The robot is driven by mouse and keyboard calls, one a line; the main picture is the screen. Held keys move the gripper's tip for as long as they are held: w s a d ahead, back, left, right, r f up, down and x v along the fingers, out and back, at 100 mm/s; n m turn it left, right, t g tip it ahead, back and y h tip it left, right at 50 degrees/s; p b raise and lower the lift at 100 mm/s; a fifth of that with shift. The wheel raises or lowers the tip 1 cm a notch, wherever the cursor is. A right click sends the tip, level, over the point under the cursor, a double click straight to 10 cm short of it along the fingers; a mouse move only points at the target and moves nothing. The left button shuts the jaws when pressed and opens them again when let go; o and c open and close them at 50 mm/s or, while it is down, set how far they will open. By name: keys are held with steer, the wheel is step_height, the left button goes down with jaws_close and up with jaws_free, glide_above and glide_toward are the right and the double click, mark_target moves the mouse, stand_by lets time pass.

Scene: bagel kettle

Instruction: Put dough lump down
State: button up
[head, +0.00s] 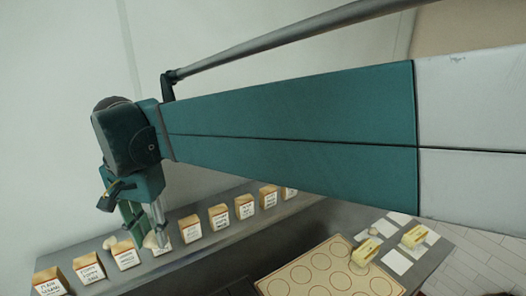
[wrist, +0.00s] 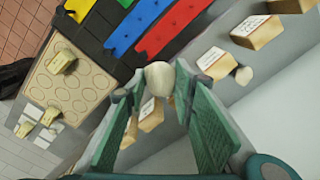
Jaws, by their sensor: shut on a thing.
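My gripper (head: 149,236) hangs down over the grey shelf with the row of labelled boxes. Its teal fingers also show in the wrist view (wrist: 156,88), closed on a pale, rounded dough lump (wrist: 159,76) at their tips. The same dough lump (head: 151,241) shows small between the fingertips in the head view, close to a labelled box; whether it touches the shelf cannot be told. A second pale lump (head: 109,242) sits on the shelf left of the gripper, behind the boxes; it also shows in the wrist view (wrist: 243,75).
Several labelled boxes (head: 125,255) line the grey shelf (head: 205,252). A tan board with printed circles (head: 325,270) lies at lower right, with yellow blocks (head: 415,237) and white cards (head: 397,261) by it. Coloured strips (wrist: 170,28) lie beside the shelf in the wrist view.

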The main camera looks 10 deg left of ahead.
steer(key=w+a+p, duration=0.1)
steer(key=w+a, duration=1.1)
steer(key=shift+f, duration=3.55)
steer(key=shift+f, duration=1.9)
steer(key=shift+w+a+f+p, duration=0.1)
steer(key=shift+a+f+p, duration=0.05)
steer(key=shift+f+p, duration=0.2)
steer(key=shift+f, duration=0.1)
steer(key=o, duration=0.9)
